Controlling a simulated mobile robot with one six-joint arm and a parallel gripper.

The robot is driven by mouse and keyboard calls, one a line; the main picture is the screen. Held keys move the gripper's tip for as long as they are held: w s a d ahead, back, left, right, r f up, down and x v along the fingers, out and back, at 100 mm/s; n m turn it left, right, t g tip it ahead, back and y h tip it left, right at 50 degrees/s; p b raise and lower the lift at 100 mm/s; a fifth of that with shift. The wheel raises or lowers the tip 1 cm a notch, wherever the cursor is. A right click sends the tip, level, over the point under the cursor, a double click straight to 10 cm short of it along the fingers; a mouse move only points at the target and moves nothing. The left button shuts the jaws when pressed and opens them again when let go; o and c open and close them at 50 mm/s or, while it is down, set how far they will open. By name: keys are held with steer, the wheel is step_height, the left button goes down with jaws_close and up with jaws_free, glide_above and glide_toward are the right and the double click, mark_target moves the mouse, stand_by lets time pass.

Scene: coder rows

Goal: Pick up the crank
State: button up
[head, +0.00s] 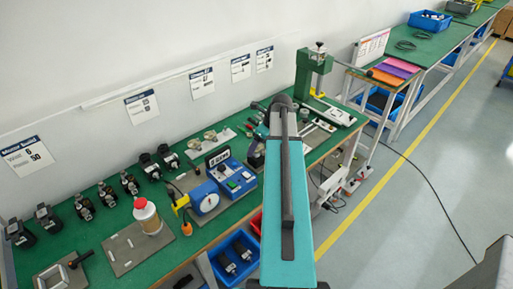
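A small black handle (81,258) with a reddish part at its base stands on a grey metal plate (47,281) at the lower left of the green bench. It looks like a crank, but it is too small to be sure. My teal arm reaches up the middle of the view and hides part of the bench. A dark part (256,153) just left of the arm may be my gripper. It is far to the right of the handle. Its fingers cannot be made out, nor whether it holds anything.
The bench (108,235) carries a white bottle with a red cap (147,216), a blue device with a dial (205,200), several black fittings (83,207) along the wall and a green press (313,75). Blue bins (236,262) stand below.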

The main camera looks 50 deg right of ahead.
stand_by(0.4)
steer(key=c, duration=1.2)
steer(key=shift+r, duration=0.15)
steer(key=shift+r+b, duration=0.75)
steer(key=shift+r, duration=0.75)
steer(key=s+d+b, duration=0.1)
steer(key=s, duration=0.4)
steer(key=s+d+r+b, duration=0.1)
steer(key=s+d, duration=0.1)
steer(key=s, duration=0.3)
steer(key=s+d+b, duration=0.1)
steer(key=s, duration=0.4)
steer(key=shift+s+d+r+b, duration=0.2)
steer(key=shift+r+b, duration=0.15)
